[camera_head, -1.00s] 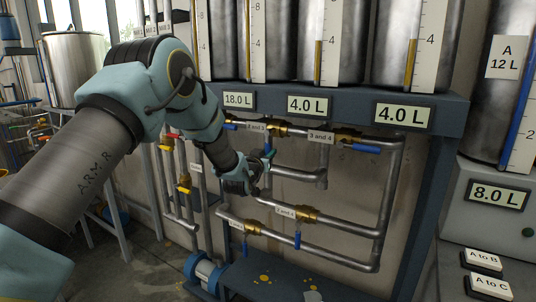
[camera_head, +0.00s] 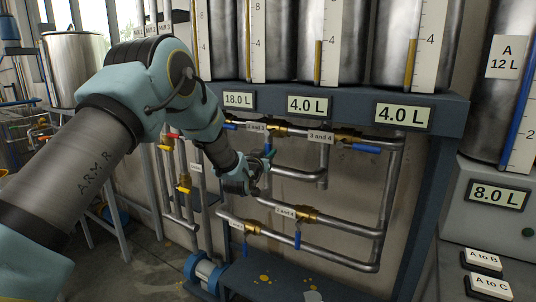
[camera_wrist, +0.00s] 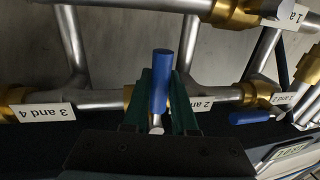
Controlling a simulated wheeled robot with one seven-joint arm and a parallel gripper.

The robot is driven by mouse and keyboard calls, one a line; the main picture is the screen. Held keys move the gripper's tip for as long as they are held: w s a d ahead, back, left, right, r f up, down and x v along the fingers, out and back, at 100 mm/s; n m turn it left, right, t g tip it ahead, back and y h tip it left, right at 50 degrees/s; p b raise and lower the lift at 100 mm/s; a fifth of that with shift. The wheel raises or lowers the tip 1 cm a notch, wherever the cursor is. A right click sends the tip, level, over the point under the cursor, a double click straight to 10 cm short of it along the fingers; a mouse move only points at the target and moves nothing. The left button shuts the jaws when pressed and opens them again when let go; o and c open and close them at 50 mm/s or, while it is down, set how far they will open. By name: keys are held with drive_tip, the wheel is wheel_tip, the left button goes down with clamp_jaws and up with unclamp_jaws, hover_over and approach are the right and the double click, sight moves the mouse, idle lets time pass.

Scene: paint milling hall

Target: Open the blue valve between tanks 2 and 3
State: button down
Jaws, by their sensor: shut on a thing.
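In the wrist view, a blue valve handle (camera_wrist: 160,82) stands across the pipe, between the two green fingers of my gripper (camera_wrist: 160,102). The fingers are shut on it from both sides. The brass valve body behind it is mostly hidden by the fingers. A label starting with "2" (camera_wrist: 198,105), upside down and partly covered, sits beside the right finger. In the head view, my gripper (camera_head: 266,160) is at the upper pipe run, just below the "2 and 3" label (camera_head: 256,127). The held handle is largely hidden there.
The "3 and 4" valve's blue handle (camera_head: 366,148) lies along the pipe to the right. Lower pipes carry a "2 and 4" label (camera_head: 285,212) and a hanging blue handle (camera_head: 297,240).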

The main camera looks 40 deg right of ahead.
drive_tip(key=shift+s+f+b, duration=0.1)
drive_tip(key=shift+b, duration=0.2)
drive_tip(key=shift+s+d+f+n+b, duration=0.1)
drive_tip(key=shift+s+n+b, duration=0.3)
drive_tip(key=shift+n+b, duration=0.6)
drive_tip(key=shift+s+d+r+n+g+y+b, duration=0.2)
drive_tip(key=shift+s+r+n+g+b, duration=0.7)
drive_tip(key=shift+n+b, duration=1.35)
drive_tip(key=shift+s+d+r+n+g+y+b, duration=0.15)
drive_tip(key=shift+s+d+r+n+g+b, duration=0.2)
drive_tip(key=shift+s+r+n+b, duration=1.15)
drive_tip(key=shift+s+d+r+n+g+y+b, duration=0.2)
drive_tip(key=shift+s+r+n+g+b, duration=0.4)
drive_tip(key=shift+r+n+b, duration=1.6)
drive_tip(key=shift+w+f+n+b, duration=0.1)
drive_tip(key=shift+f+n+b, duration=0.6)
drive_tip(key=shift+n, duration=0.25)
drive_tip(key=c, duration=0.7)
unclamp_jaws()
drive_tip(key=shift+f, duration=0.15)
